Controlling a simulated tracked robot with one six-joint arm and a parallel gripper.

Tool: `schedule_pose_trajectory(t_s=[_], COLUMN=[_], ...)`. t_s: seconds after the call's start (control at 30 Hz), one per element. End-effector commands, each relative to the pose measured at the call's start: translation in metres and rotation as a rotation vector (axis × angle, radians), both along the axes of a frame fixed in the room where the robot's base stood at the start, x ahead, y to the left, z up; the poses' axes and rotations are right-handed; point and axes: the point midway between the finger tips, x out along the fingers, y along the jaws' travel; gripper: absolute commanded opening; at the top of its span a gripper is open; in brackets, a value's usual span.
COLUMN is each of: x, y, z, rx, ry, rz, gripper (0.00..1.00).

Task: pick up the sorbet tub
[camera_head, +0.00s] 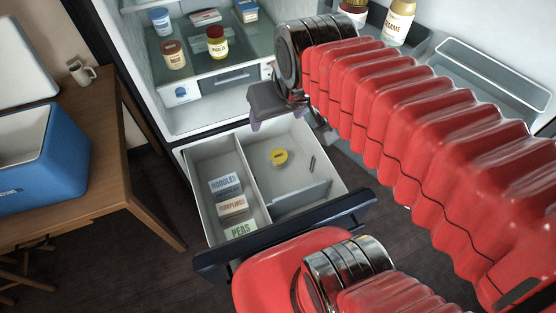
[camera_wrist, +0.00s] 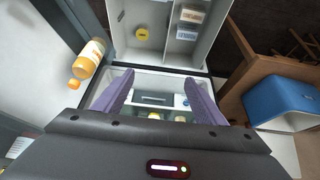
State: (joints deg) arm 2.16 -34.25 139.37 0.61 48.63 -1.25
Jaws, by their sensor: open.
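A small round tub with a yellow lid (camera_head: 279,157) sits in the right compartment of the open freezer drawer (camera_head: 247,172). It is the only tub in the drawer, but its label is too small to read. It also shows in the wrist view (camera_wrist: 143,34), at the top, beyond my fingertips and left of centre. My gripper (camera_head: 277,120) hangs at the back edge of the drawer, apart from the tub. In the wrist view its two purple fingers (camera_wrist: 158,77) are spread wide with nothing between them.
Boxes of noodles (camera_head: 225,184), dumplings (camera_head: 232,205) and peas (camera_head: 240,230) fill the left compartment. A low grey divider (camera_head: 302,196) stands in front of the tub. Fridge shelves (camera_head: 217,62) rise behind. A wooden table (camera_head: 100,165) with a blue cooler (camera_head: 40,160) stands left.

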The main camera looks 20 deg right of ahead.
Motion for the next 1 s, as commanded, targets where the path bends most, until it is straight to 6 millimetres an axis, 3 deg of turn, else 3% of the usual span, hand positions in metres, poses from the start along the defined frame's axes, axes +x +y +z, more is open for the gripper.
schedule_pose_trajectory(t_s=[0.17, 0.57, 1.0], x=[0.035, 0.108, 0.180], y=[-0.006, -0.022, -0.045], z=[-0.011, -0.052, -0.127], rx=[0.001, 0.003, 0.009], ry=[0.032, 0.092, 0.159], rz=[-0.013, -0.044, -0.079], gripper=[0.78, 0.78, 0.78])
